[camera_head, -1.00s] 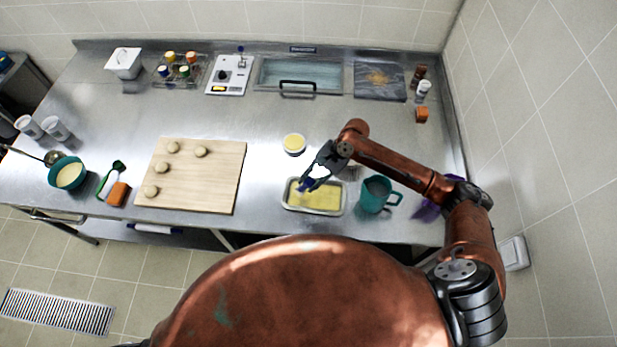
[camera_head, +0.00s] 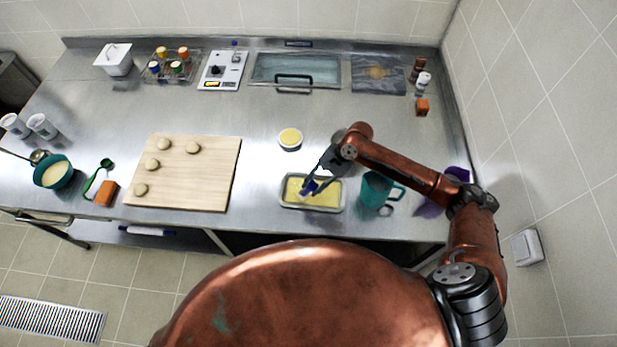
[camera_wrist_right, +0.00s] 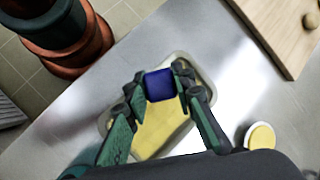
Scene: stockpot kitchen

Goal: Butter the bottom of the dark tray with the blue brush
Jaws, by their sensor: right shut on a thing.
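The tray (camera_head: 341,203) stands near the front edge of the counter. Its rim looks grey and its bottom is covered in yellow. My right gripper (camera_head: 312,180) is over the tray and shut on the blue brush (camera_head: 309,188), whose lower end is over the yellow bottom. In the right wrist view the blue top of the brush (camera_wrist_right: 159,85) sits between the two fingers, with the tray's yellow bottom (camera_wrist_right: 160,130) below. The bristles are hidden, so I cannot tell whether they touch. A small bowl of yellow butter (camera_head: 290,138) stands behind the tray. My left gripper is out of view.
A teal mug (camera_head: 375,190) stands close to the right of the tray. A wooden board (camera_head: 205,180) with several dough pieces lies to the left. A teal bowl (camera_head: 54,171) and an orange sponge (camera_head: 106,194) are at the far left. The counter behind the butter is clear.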

